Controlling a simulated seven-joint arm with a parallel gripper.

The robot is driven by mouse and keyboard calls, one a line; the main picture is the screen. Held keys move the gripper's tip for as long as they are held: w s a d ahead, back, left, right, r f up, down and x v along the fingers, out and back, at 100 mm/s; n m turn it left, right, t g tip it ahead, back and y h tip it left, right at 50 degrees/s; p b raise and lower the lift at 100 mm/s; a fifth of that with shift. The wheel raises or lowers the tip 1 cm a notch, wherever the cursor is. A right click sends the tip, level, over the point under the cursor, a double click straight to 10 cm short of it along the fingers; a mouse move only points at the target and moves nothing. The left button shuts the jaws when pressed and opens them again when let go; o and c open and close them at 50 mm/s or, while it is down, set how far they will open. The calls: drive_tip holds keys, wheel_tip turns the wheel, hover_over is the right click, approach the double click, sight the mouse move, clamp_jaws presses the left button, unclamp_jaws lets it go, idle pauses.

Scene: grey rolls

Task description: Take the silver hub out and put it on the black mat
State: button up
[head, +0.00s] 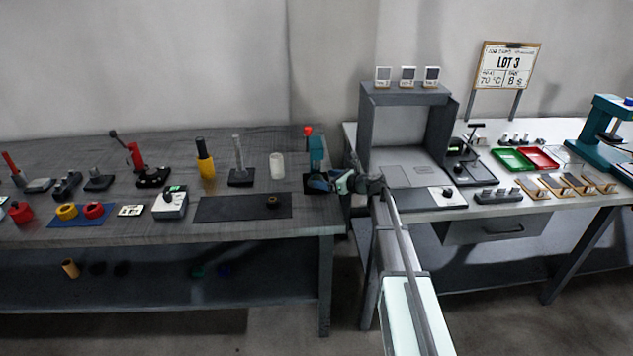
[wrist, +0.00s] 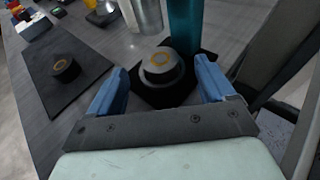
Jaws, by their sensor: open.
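The silver hub (wrist: 160,68), a short grey cylinder with an orange ring on its top, sits on the black base (wrist: 180,97) of the teal press (wrist: 184,25), in front of the press column. My gripper (wrist: 160,75) is open, with one blue finger on either side of the hub in the wrist view; I cannot tell whether they touch it. In the head view my gripper (head: 324,183) is at the press (head: 317,150) and hides the hub. The black mat (head: 225,209) lies left of the press; it also shows in the wrist view (wrist: 45,72).
A dark roll (head: 272,202) with an orange ring stands near the mat's right end; the mat's left part is bare. A white cylinder (head: 276,166) stands behind, between mat and press. A grey box with a dial (head: 171,203) borders the mat's left end.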

sight(317, 178)
drive_tip(key=x, duration=0.3)
drive_tip(key=shift+a+f, duration=0.1)
drive_tip(key=shift+c, duration=0.2)
drive_tip(key=c, duration=1.5)
drive_tip(key=shift+o, duration=0.2)
drive_tip(key=shift+r, duration=0.6)
wheel_tip(317, 178, up, 2)
drive_tip(key=shift+r, duration=0.2)
drive_tip(key=s+d, duration=1.2)
drive_tip(key=shift+s+d, duration=0.35)
drive_tip(key=shift+d, duration=0.05)
